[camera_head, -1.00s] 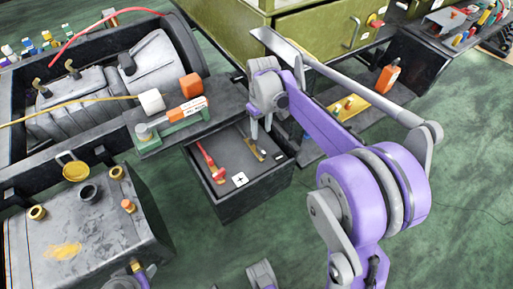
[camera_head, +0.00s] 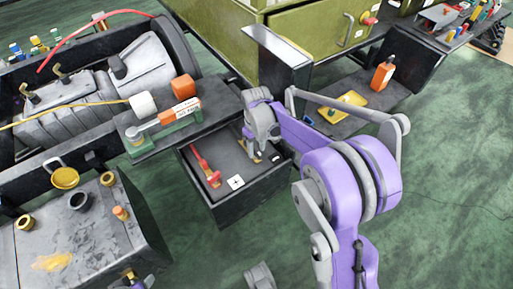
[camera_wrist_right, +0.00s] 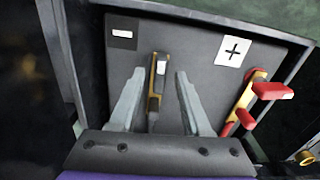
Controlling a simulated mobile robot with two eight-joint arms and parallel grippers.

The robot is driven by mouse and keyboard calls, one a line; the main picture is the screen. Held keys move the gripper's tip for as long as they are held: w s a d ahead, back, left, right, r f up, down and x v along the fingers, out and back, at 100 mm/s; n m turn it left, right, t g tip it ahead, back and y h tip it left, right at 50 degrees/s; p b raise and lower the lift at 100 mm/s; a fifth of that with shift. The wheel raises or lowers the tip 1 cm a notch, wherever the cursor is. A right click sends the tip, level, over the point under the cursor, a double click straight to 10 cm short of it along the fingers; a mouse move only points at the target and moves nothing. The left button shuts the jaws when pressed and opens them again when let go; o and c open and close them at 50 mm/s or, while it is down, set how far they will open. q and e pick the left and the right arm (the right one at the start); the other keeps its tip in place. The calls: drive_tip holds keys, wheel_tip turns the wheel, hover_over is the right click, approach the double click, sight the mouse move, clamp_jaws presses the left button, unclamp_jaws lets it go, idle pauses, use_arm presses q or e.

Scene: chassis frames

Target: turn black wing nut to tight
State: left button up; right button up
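The black wing nut with its brass terminal piece (camera_wrist_right: 153,86) lies on the grey top of the battery box (camera_wrist_right: 205,75), beside the minus label, in the right wrist view. My right gripper (camera_wrist_right: 158,80) is open, pointing down at it. One finger is on each side of the terminal, with gaps visible; whether either touches the nut cannot be told. In the head view my right gripper (camera_head: 256,150) is over the box's right part (camera_head: 218,168) and largely hides the nut. My left gripper does not show clearly.
A red-handled terminal (camera_head: 205,167) stands beside the plus label (camera_head: 236,182), left of my right gripper. A green-and-orange tool (camera_head: 165,122) lies on the dark shelf behind. The olive cabinet (camera_head: 300,45) stands behind. Green floor (camera_head: 440,180) is open to the right.

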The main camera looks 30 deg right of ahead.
clamp_jaws()
idle(0.3)
drive_tip(key=m, duration=0.3)
drive_tip(key=shift+m, duration=0.4)
drive_tip(key=m, duration=0.4)
drive_tip(key=shift+m, duration=0.3)
drive_tip(key=m, duration=0.4)
drive_tip(key=shift+m, duration=2.2)
drive_tip(key=shift+o, duration=0.6)
unclamp_jaws()
